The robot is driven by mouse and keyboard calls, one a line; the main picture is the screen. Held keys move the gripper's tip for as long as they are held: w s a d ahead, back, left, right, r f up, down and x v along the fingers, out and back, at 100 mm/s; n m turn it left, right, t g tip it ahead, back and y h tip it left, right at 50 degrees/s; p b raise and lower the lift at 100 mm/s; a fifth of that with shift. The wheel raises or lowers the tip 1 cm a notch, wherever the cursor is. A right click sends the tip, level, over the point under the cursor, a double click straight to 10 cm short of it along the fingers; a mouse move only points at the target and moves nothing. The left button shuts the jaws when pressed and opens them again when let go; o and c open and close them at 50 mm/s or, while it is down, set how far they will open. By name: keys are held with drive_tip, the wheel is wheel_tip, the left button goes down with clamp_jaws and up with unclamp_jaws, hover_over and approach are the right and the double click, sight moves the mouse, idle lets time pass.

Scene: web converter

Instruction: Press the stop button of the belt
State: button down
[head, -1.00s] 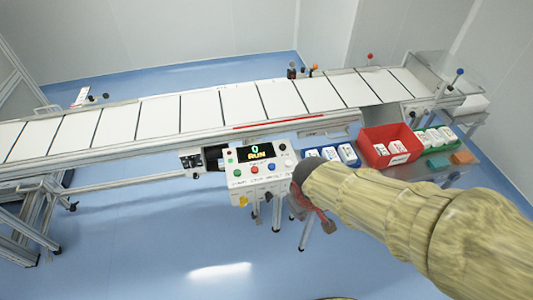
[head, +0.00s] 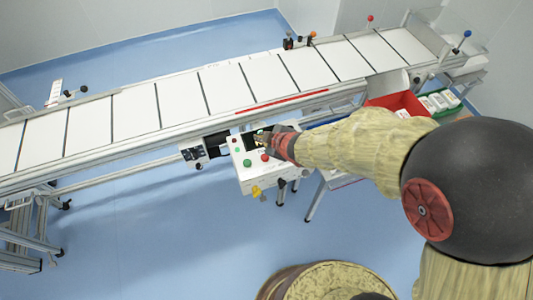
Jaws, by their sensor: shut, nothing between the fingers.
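The white control box (head: 258,182) stands in front of the conveyor belt (head: 175,102). Its sloped face carries a green button (head: 247,163), a red button (head: 265,157) and smaller buttons at the left. My gripper (head: 262,138) is shut and empty, over the upper part of the face. The red button shows just below the fingertips. I cannot tell whether the fingers touch the panel. Button labels are too small to read.
A red bin (head: 398,103) and a green tray (head: 440,101) with white packs stand at the right, partly behind my arm. A yellow part (head: 256,191) hangs below the box. Blue floor (head: 150,235) is clear in front of the belt.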

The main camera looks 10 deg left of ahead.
sight(263, 158)
drive_tip(key=shift+f, duration=0.1)
idle(0.3)
wheel_tip(263, 158, down, 9)
drive_tip(key=b, duration=0.8)
drive_tip(key=shift+r, duration=0.2)
idle(0.9)
drive_tip(key=shift+f+b, duration=0.4)
drive_tip(key=shift+f+b, duration=0.55)
drive_tip(key=shift+f, duration=0.1)
idle(0.8)
drive_tip(key=shift+r, duration=0.1)
drive_tip(key=shift+r+p, duration=1)
